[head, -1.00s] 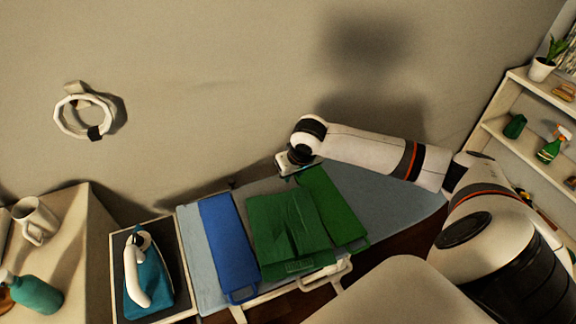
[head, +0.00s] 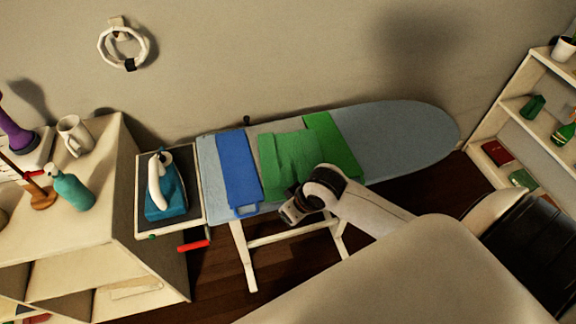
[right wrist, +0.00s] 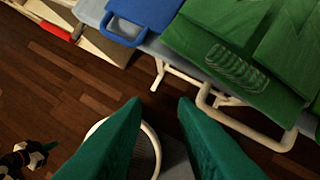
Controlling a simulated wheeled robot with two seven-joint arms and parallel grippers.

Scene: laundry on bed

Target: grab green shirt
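The green shirt (head: 287,152) lies folded on the ironing board between a blue folded garment (head: 238,165) and a second, flat green piece (head: 331,145). My right gripper (head: 288,213) is at the board's front edge, just in front of the green shirt. In the right wrist view, the right gripper (right wrist: 160,102) has its two green fingers apart, with only floor and a pale ring-shaped thing seen between them. The green shirt (right wrist: 235,42) is beyond the fingers at upper right there, not between them.
The ironing board (head: 400,140) is bare at its right end. An iron (head: 158,185) stands on a tray at its left. A cabinet (head: 85,225) with a mug and bottle is at far left. A shelf (head: 515,105) stands at right. Board legs stand below my right gripper.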

